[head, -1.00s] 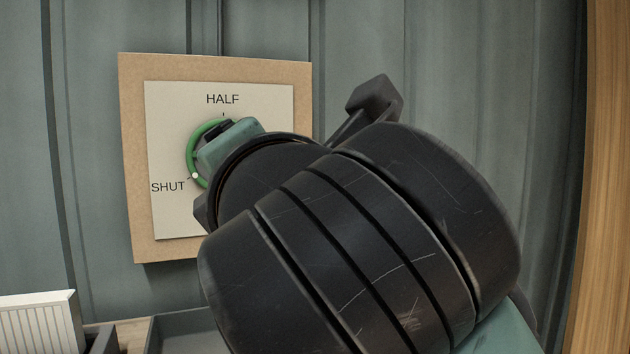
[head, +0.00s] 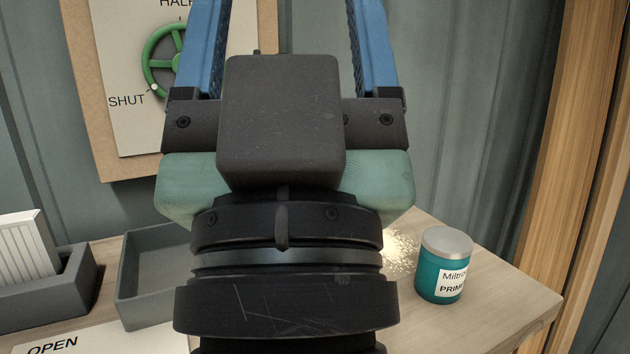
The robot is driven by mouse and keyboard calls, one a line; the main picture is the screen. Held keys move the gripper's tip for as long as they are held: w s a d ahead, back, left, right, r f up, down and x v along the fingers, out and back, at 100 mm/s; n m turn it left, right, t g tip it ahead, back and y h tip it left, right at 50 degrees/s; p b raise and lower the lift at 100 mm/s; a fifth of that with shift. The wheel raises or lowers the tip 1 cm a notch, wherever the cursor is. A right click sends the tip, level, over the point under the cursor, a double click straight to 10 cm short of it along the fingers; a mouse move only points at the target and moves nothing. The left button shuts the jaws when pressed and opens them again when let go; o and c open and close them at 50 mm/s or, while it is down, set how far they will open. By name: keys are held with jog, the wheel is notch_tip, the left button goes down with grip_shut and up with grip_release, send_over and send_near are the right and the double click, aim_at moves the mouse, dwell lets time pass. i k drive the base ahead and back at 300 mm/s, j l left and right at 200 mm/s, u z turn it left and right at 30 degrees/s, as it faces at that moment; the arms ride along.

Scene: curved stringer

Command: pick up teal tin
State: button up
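The teal tin (head: 440,277) stands upright on the wooden table at the right, with a grey lid and a white label that reads in part "Miltro... PRIM...". My gripper (head: 290,15) is in the middle of the view, to the left of the tin and raised above the table. Its two blue fingers are wide apart and run up out of the top of the picture, so their tips are hidden. Nothing shows between the visible parts of the fingers. My gripper is apart from the tin.
A green valve wheel (head: 160,62) on a panel has its white dot near SHUT. A grey open tray (head: 140,285) and a grey holder (head: 55,292) with a white ribbed piece stand at left. Pale grains (head: 400,252) lie beside the tin. A wooden post (head: 565,150) rises at right.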

aim_at(445, 253)
jog(key=u, duration=1.2)
jog(key=k+l+u, duration=0.15)
jog(key=l, duration=0.25)
jog(key=k+l+u, duration=0.15)
jog(key=l, duration=0.25)
jog(key=k+l+u, duration=0.15)
jog(key=l, duration=0.25)
jog(key=k+l+u, duration=0.15)
jog(key=k+l, duration=0.1)
jog(key=l, duration=0.1)
